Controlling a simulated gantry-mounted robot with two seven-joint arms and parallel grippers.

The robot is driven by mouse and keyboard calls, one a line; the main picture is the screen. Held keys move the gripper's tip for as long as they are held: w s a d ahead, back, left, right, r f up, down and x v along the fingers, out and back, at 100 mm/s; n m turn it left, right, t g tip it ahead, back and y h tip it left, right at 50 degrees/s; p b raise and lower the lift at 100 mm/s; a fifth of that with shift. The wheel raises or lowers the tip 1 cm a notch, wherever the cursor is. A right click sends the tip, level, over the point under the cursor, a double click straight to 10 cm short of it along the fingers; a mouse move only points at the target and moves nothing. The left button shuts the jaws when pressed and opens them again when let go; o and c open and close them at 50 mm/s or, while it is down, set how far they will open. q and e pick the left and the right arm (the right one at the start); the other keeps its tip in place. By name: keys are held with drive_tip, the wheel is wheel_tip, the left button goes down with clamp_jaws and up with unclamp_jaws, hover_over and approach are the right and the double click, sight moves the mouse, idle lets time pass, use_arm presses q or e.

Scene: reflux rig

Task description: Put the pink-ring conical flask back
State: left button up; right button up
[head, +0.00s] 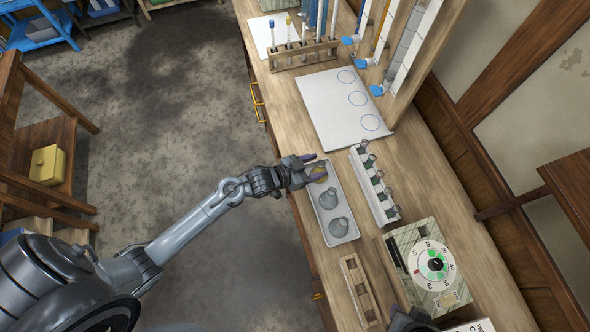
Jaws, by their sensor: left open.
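A pale tray (334,241) on the bench holds grey conical flasks in a row. The middle flask (328,198) and the near flask (338,227) show clearly. The far flask (319,172) has a yellowish tint and is partly hidden by my left gripper (314,168). This gripper is open, with its fingers at the far end of the tray, over or around the far flask; I cannot tell if they touch it. No pink ring can be made out on any flask.
A white sheet with several blue circles (345,104) lies bare beyond the tray. A rack of small grey-topped vessels (377,192) stands right of the tray. A round green-and-white dial (434,264) and a wooden rack (357,286) are nearer. A test-tube rack (303,52) stands farther back.

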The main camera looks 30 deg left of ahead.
use_arm(q)
drive_tip(key=s+a+r+n+g+y, duration=0.1)
drive_tip(key=s+r+g+y, duration=0.1)
drive_tip(key=s, duration=0.5)
drive_tip(key=s+a+r+n+g+y, duration=0.1)
drive_tip(key=s+a+r+g+y, duration=0.1)
drive_tip(key=s, duration=0.6)
drive_tip(key=s+a+r+n+g+y, duration=0.1)
drive_tip(key=s+r+g+y, duration=0.1)
drive_tip(key=s, duration=0.6)
drive_tip(key=shift+s+a+r+n+g, duration=0.2)
drive_tip(key=shift+a+r+n+g, duration=0.25)
drive_tip(key=shift+g, duration=0.65)
